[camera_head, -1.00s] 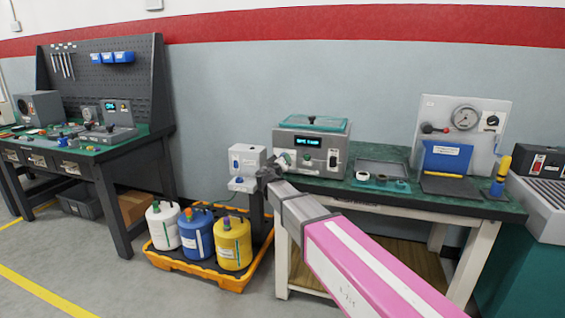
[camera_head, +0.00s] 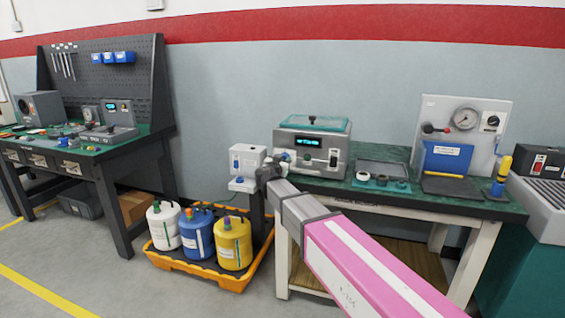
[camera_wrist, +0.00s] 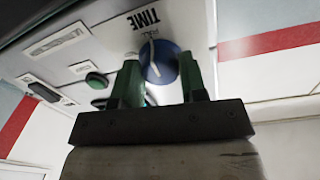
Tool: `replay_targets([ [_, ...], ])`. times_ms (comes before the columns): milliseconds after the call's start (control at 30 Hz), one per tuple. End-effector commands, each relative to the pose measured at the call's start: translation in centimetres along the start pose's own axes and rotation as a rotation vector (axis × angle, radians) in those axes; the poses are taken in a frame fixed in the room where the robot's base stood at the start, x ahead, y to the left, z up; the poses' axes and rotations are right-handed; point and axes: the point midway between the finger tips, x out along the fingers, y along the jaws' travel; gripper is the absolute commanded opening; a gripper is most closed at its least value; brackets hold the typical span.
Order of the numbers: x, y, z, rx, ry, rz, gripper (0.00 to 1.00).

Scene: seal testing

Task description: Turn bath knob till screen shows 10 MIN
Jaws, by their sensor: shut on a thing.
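The bath (camera_head: 325,160) is a grey box with a teal lid on the bench in the head view. Its dark screen (camera_head: 309,141) shows lit cyan text, too small to read for certain. In the wrist view, the blue round knob (camera_wrist: 160,66) with a white pointer line sits on the bath's pale panel below the word TIME. My gripper (camera_wrist: 160,66) has its green fingers on either side of the knob and is shut on it. In the head view, my gripper (camera_head: 275,163) is at the bath's lower left front, and the knob is hard to make out there.
A green round button (camera_wrist: 96,80) is on the panel beside the knob. A white box (camera_head: 246,160) stands left of the bath. Dark rings (camera_head: 381,180) and a shallow tray (camera_head: 381,167) lie to its right. Jugs in a yellow tray (camera_head: 165,262) stand on the floor.

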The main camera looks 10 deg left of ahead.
Motion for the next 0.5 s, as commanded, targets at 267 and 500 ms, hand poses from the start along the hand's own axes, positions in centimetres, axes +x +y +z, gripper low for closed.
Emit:
replay_targets([
  [267, -0.1, 0.1, 0.16, 0.052, -0.006, 0.003, 0.15],
  [500, -0.1, 0.1, 0.15, 0.055, -0.006, 0.003, 0.15],
])
